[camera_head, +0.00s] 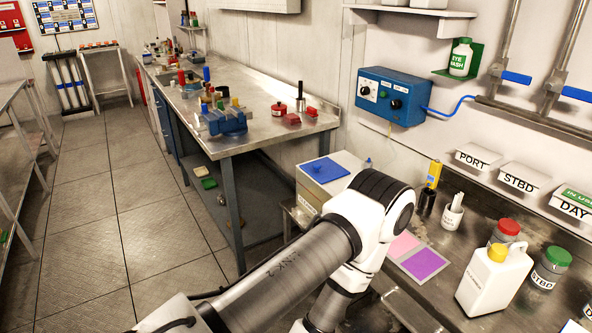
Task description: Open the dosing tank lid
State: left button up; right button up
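A pale box-shaped tank (309,190) with a blue square lid (325,170) on its top stands at the left end of the steel counter. It looks like the dosing tank. The blue lid lies flat and looks closed. A small blue fitting (368,162) stands at the tank's back right corner. My grey and white arm comes in from the bottom left and crosses in front of the tank, hiding its lower right part. Its wrist end and gripper are hidden or out of the picture. No other gripper shows.
A white jug with a yellow cap (494,280) and two labelled jars stand at the right. A blue control box (391,96) hangs above. The floor at left is clear.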

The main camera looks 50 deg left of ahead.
aim_at(324, 170)
jog(key=u, duration=1.4)
